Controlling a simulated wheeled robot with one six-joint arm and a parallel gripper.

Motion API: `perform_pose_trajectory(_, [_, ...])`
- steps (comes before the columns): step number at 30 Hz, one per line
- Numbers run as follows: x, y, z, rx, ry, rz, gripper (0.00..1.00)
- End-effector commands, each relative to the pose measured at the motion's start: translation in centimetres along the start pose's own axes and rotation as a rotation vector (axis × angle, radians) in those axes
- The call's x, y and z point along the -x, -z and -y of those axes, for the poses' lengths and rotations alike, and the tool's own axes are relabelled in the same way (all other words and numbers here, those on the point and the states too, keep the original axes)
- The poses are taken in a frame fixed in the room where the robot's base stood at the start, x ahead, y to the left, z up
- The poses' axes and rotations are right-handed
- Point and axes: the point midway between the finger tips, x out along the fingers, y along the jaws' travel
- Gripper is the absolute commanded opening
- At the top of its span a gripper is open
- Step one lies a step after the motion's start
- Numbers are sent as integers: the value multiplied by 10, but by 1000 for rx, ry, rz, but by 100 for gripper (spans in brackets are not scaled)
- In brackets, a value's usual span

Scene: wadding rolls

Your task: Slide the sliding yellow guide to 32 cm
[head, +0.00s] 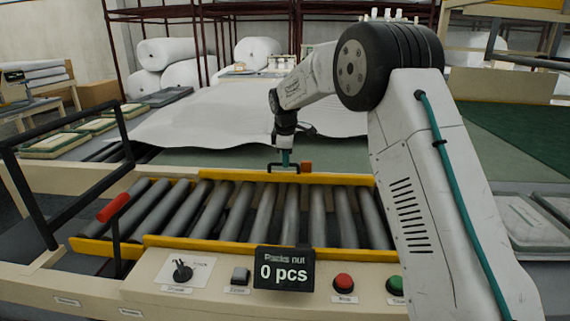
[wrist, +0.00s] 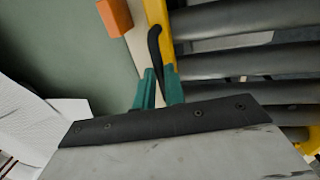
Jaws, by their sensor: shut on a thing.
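The yellow guide (head: 232,175) runs along the far side of the grey rollers. A black handle (head: 270,168) stands up from it. My gripper (head: 285,160) is at this handle with teal fingers pointing down. In the wrist view, the fingers (wrist: 158,88) are shut around the lower part of the black handle (wrist: 154,42), beside the yellow guide (wrist: 166,15). An orange block (head: 306,167) sits just right of the handle; it also shows in the wrist view (wrist: 115,17). No 32 cm mark can be read in either view.
Grey rollers (head: 263,215) lie between the far guide and a near yellow rail (head: 210,248). The front panel has a display (head: 284,268) reading "Packs out 0 pcs", a knob and red and green buttons. White wadding (head: 230,110) lies on the green table behind.

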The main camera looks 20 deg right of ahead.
Motion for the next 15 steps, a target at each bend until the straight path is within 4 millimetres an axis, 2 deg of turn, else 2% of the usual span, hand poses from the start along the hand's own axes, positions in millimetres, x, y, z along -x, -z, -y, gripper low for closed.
perform_pose_trajectory(7, [1,0,0,0,-1,-1,0])
perform_pose_trajectory(8, [1,0,0,0,-1,-1,17])
perform_pose_trajectory(9, [1,0,0,0,-1,-1,28])
perform_pose_trajectory(10, [1,0,0,0,-1,-1,33])
perform_pose_trajectory(15, [0,0,0,0,0,-1,33])
